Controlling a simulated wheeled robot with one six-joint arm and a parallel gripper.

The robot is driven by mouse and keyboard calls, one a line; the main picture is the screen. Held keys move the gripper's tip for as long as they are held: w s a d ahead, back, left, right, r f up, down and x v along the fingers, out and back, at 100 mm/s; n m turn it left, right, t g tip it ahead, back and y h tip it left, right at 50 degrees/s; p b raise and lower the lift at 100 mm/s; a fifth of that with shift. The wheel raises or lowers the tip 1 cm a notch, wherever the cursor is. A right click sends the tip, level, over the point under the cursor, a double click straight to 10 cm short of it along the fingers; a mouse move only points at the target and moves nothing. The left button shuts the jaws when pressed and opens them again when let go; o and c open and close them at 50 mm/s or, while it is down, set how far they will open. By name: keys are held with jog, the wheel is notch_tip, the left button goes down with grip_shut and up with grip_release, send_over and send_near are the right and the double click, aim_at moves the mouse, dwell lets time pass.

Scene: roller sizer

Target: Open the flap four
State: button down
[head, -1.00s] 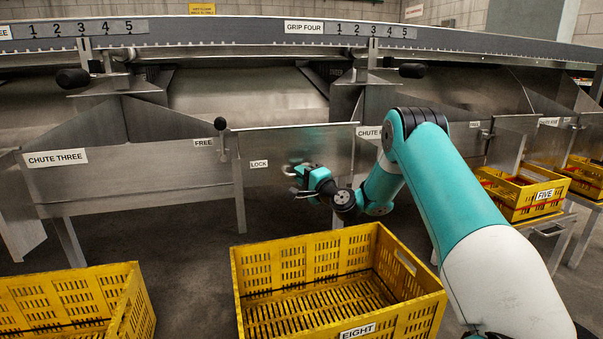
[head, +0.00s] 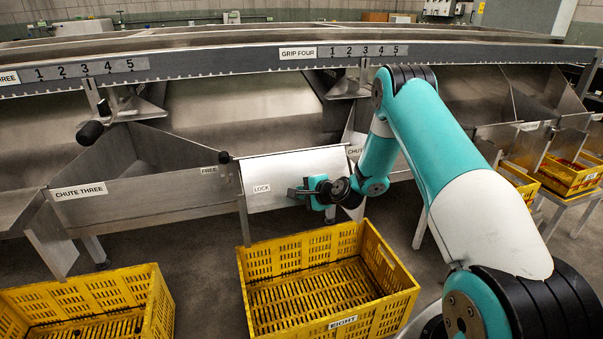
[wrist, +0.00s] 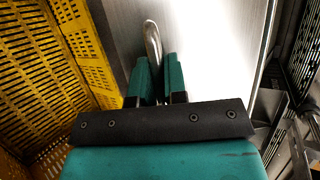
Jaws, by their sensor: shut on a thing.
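The flap (head: 285,172) of chute four is a metal panel with a LOCK label, left of my arm in the head view. It is tilted and catches bright light; its face also fills the upper middle of the wrist view (wrist: 215,50). My gripper (head: 299,192) is at the flap's lower right part. In the wrist view, its green fingers (wrist: 158,80) are shut on a bent metal handle (wrist: 152,38) on the flap. In the head view the gripper mostly hides the handle. A black-knobbed lever (head: 224,158) stands at the flap's upper left corner.
A yellow crate labelled EIGHT (head: 345,322) stands on the floor below the flap. Another yellow crate (head: 150,300) is at the lower left, by chute three (head: 120,185). More yellow crates (head: 570,178) stand at the right. Floor shows between the crates.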

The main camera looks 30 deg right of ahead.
notch_tip(320, 180, up, 8)
jog(key=s+m+g+p, duration=0.1)
jog(key=g+p, duration=0.3)
jog(key=p, duration=0.7)
jog(key=shift+s+a+r+y, duration=0.2)
jog(key=shift+s+a+y, duration=0.1)
jog(key=shift+s, duration=0.4)
jog(key=shift+r, duration=0.1)
jog(key=c, duration=1.4)
grip_release()
jog(key=shift+c, duration=0.2)
jog(key=v, duration=1.7)
